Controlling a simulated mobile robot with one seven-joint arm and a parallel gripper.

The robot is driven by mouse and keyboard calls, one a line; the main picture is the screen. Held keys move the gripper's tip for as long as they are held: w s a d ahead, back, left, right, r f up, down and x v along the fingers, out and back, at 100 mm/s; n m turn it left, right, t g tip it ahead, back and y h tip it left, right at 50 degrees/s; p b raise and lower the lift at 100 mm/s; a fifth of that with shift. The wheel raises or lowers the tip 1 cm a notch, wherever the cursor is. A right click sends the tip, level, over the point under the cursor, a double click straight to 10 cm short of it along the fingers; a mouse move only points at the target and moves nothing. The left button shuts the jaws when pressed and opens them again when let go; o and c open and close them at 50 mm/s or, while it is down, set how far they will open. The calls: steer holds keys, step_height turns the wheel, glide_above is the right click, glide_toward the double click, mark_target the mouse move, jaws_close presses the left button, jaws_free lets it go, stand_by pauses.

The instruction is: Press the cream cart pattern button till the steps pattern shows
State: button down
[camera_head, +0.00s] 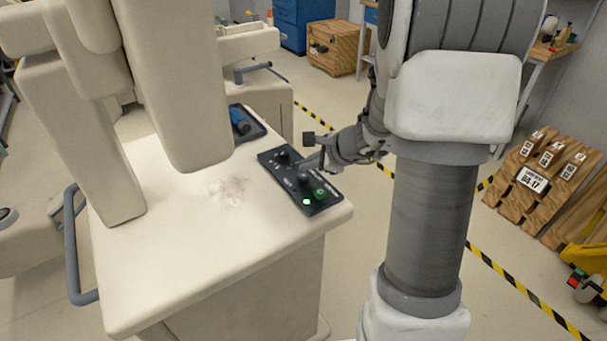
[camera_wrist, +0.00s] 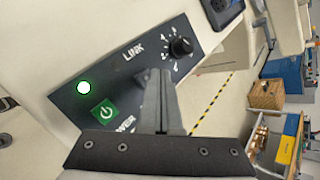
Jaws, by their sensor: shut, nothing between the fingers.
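The cream cart (camera_head: 160,250) carries a black control panel (camera_head: 268,158) near its right edge. The panel (camera_wrist: 68,101) fills the upper left of the wrist view. On it are a green power button (camera_wrist: 103,112), a lit white indicator with a green rim (camera_wrist: 84,87), the word LINK and a black dial (camera_wrist: 181,47). No button labelled for pattern is readable, and no steps pattern can be made out. My gripper (camera_head: 304,166) is shut and empty, over the panel. Its fingers (camera_wrist: 159,74) hide part of the panel between dial and power button; contact cannot be told.
A dark tray with a blue item (camera_head: 240,122) lies behind the panel. Large cream arm-like parts (camera_head: 175,90) hang over the cart's left and back. Wooden racks (camera_head: 540,185) stand at right, beyond yellow-black floor tape (camera_head: 510,285). The cart top's front is clear.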

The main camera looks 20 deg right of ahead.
mark_target(306, 178)
steer(key=shift+r+p, duration=1.9)
steer(key=shift+r, duration=0.65)
steer(key=shift+a+r, duration=0.15)
steer(key=shift+a, duration=0.15)
steer(key=s+a+r+n+g+y, duration=0.1)
steer(key=s+a+r+n+g, duration=0.1)
steer(key=s+a+r+n, duration=0.8)
steer(key=s+r+n+h, duration=0.2)
steer(key=s+n+h, duration=0.2)
steer(key=s+n, duration=0.8)
steer(key=s, duration=0.3)
steer(key=shift+s+a+r+g+h, duration=0.2)
steer(key=shift+a+g+h, duration=0.1)
steer(key=shift+g, duration=0.1)
